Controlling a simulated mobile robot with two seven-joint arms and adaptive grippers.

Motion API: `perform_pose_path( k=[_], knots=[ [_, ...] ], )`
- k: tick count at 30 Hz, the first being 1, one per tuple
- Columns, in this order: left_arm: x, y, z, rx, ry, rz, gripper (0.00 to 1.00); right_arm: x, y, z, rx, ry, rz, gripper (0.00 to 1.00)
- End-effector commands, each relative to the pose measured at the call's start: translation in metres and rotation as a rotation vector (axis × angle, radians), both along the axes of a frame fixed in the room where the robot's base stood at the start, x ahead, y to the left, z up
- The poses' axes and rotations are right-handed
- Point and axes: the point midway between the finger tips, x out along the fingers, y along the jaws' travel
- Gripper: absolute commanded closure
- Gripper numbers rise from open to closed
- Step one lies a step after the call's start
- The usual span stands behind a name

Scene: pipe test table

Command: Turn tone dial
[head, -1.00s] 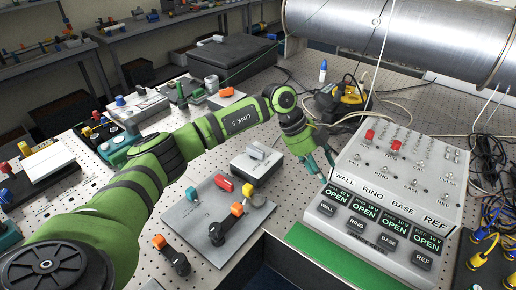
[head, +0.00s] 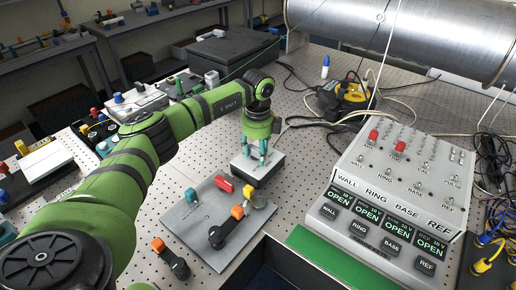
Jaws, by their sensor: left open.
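A small grey box with a dark base (head: 268,171) stands on the perforated table. Its raised grey knob, which looks like the tone dial, showed on top earlier and is now largely hidden by my gripper. My left gripper (head: 254,154) points down over the box top, its teal fingers open. The fingertips are close to the knob; I cannot tell whether they touch it. My right gripper is not in view.
A grey plate (head: 187,223) with red, yellow and orange-tipped parts lies just in front of the box. A control panel (head: 368,187) with displays reading OPEN stands at the right. A metal pipe (head: 430,28) crosses the upper right. Cables lie behind.

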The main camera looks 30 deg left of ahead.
Motion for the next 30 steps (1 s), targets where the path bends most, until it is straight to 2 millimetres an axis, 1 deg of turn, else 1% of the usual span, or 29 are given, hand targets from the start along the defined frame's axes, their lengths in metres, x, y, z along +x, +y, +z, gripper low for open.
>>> perform_pose_path(
  k=[6, 8, 9, 10, 11, 22, 26, 30],
  knots=[
    [0.0003, -0.0003, -0.0007, 0.000, -0.001, -0.001, 0.47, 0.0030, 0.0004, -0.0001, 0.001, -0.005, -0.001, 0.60],
    [0.0003, -0.0003, -0.0006, 0.000, -0.001, -0.001, 0.71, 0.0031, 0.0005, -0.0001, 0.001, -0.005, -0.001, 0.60],
    [0.0003, -0.0003, -0.0005, 0.000, -0.001, -0.001, 0.87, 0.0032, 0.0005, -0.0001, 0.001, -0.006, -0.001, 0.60],
    [0.0003, -0.0003, -0.0005, 0.000, -0.001, -0.001, 0.99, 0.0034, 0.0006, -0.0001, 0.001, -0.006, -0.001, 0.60],
    [0.0003, -0.0006, -0.0004, -0.001, -0.001, -0.001, 1.00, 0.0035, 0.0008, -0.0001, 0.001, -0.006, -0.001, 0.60],
    [0.0002, -0.0012, -0.0004, -0.003, -0.003, -0.032, 1.00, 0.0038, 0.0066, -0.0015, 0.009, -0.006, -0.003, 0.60],
    [-0.0003, -0.0011, -0.0005, -0.004, -0.004, -0.088, 1.00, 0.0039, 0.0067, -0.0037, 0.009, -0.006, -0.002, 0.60],
    [-0.0011, -0.0005, -0.0006, -0.004, -0.004, -0.183, 1.00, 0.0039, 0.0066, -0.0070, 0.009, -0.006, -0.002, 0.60]
  ],
)
